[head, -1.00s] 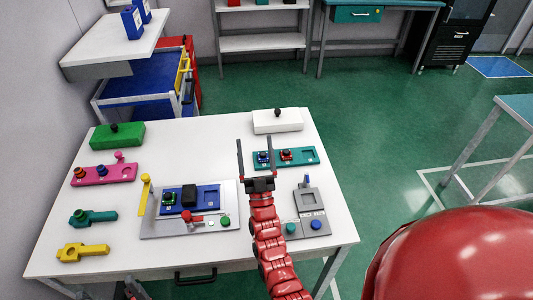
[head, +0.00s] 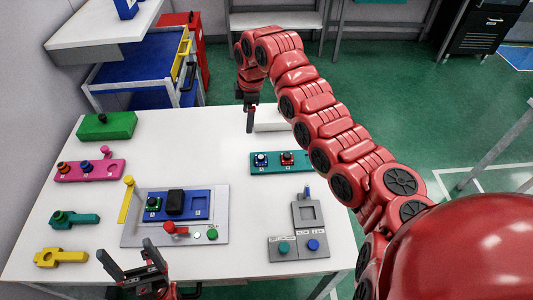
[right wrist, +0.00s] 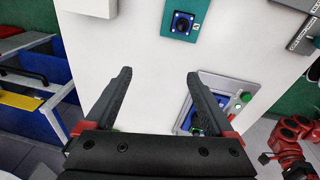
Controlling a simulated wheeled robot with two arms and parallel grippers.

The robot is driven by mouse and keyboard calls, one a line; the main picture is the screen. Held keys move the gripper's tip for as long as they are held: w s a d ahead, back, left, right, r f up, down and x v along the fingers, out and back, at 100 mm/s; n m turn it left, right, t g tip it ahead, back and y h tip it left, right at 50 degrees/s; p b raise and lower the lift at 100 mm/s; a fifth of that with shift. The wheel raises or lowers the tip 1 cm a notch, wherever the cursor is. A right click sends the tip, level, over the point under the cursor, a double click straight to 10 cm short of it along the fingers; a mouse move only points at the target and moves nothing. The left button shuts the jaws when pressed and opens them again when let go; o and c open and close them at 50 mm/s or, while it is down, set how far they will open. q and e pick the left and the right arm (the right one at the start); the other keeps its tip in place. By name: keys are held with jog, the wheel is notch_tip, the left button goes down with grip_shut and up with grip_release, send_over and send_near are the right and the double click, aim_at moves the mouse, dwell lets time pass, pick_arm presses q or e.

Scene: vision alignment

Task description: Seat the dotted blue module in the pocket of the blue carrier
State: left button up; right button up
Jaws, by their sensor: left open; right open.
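The blue module (head: 261,159) has a dark knob and sits in the left pocket of the teal carrier (head: 273,171). It also shows in the right wrist view (right wrist: 183,24), beyond my fingertips, with small pale dots. The blue carrier (head: 183,216) lies in a grey fixture; it has a green module at its left, a black block in the middle and an empty pocket (head: 199,206) at its right. My right gripper (head: 250,118) points down above the table, behind the teal carrier, open and empty (right wrist: 160,73). My left gripper (head: 130,258) is open and empty at the front left edge.
A red module (head: 287,158) sits beside the blue one. A grey fixture (head: 304,243) stands at right, a pink carrier (head: 90,170) at left.

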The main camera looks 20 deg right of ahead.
jog(key=s+d+g, duration=0.2)
jog(key=s, duration=0.1)
jog(key=p, duration=0.4)
send_over(261, 156)
jog(key=shift+n+t+h, duration=0.3)
jog(key=shift+h, duration=0.1)
jog(key=f, duration=1)
jog(key=shift+s+a+f, duration=0.2)
jog(key=shift+a+f, duration=0.05)
jog(key=shift+a, duration=0.1)
jog(key=f, duration=0.1)
jog(key=f+p, duration=0.1)
jog(key=f, duration=0.1)
jog(key=f+p, duration=0.1)
jog(key=f, duration=0.1)
jog(key=shift+d+f, duration=0.2)
jog(key=shift+d, duration=0.15)
jog(key=shift+f, duration=0.35)
jog(key=shift+w, duration=0.1)
grip_shut()
